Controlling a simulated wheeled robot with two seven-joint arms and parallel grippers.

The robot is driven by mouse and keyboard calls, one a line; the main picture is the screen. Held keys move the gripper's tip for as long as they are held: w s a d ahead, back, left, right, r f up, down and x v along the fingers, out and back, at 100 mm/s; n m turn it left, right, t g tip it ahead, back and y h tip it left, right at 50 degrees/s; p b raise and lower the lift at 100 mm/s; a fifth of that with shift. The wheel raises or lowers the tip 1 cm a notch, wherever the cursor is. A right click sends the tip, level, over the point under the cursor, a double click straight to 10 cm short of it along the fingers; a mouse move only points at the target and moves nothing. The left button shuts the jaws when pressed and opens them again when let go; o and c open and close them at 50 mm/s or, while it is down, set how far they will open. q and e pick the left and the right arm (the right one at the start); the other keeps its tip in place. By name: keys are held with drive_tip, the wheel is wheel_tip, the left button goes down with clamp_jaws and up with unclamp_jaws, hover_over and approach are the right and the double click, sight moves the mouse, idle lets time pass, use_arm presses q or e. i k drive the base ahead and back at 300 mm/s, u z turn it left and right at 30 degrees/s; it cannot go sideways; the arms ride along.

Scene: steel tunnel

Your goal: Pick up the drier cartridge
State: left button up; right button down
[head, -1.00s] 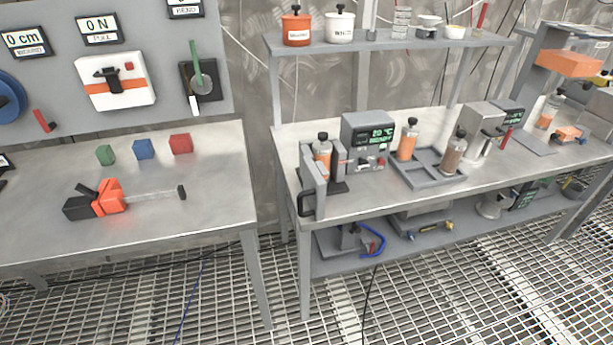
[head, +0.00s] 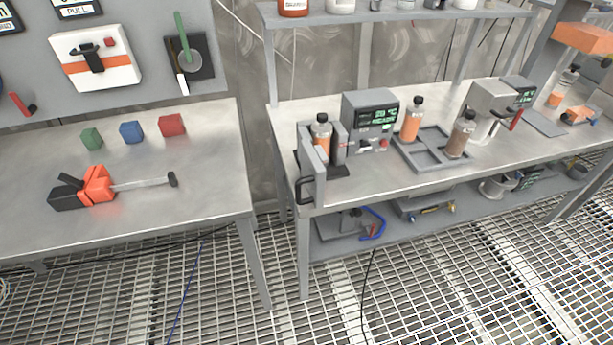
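Several capped clear cylinders that look like cartridges stand on the right bench. One with orange fill (head: 321,138) stands upright in a grey bracket at the bench's left end, partly hidden by the bracket's plate. Another orange-filled cylinder (head: 410,124) stands upright at the back of a grey divided tray (head: 424,160). A cylinder with brown fill (head: 459,139) stands at the tray's right side. I cannot tell by label which is the drier cartridge. Neither of my grippers is in view.
A grey unit with a lit display (head: 370,122) stands behind the bracket. A shelf (head: 400,17) runs above the bench. The left table (head: 200,200) holds an orange-black tool (head: 97,186) and small blocks (head: 131,131). Grating floor (head: 400,280) lies open in front.

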sight(321, 130)
drive_tip(key=z, duration=0.45)
drive_tip(key=k, duration=0.6)
drive_tip(key=z, duration=1)
drive_tip(key=k, duration=0.75)
drive_tip(key=z, duration=0.85)
drive_tip(key=i, duration=1.65)
drive_tip(key=u, duration=0.3)
drive_tip(key=i, duration=1.2)
drive_tip(key=u, duration=1.6)
drive_tip(key=i, duration=0.85)
drive_tip(key=u, duration=0.85)
